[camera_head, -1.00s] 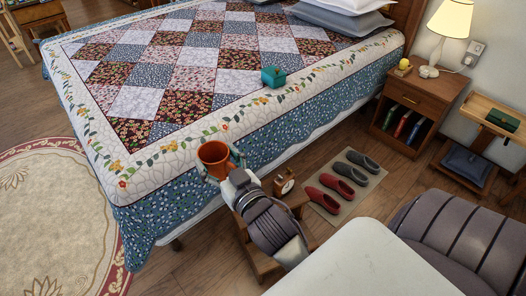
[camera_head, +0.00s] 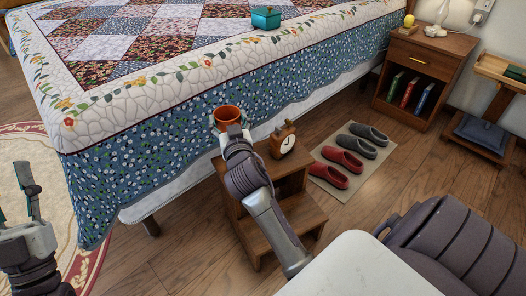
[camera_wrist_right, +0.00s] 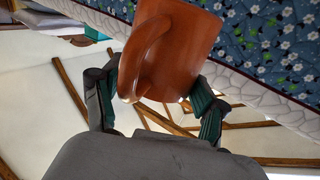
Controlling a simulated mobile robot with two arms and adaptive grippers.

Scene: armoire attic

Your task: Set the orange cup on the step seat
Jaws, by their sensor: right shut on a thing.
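The orange cup (camera_head: 228,115) is held in my right gripper (camera_head: 230,125), in the head view beside the bed's near edge, by the far left end of the step seat. The wrist view shows the cup (camera_wrist_right: 172,48) between both fingers, its handle towards the camera. The step seat (camera_head: 297,212) is a wooden two-step stool at the bedside; my right forearm hides part of it. I cannot tell how high the cup is above its top. My left gripper (camera_head: 15,200) is at the left edge of the head view, open and empty, far from the cup.
Red and grey slippers lie on a mat (camera_head: 375,165) to the right. A nightstand (camera_head: 425,65) stands beyond.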

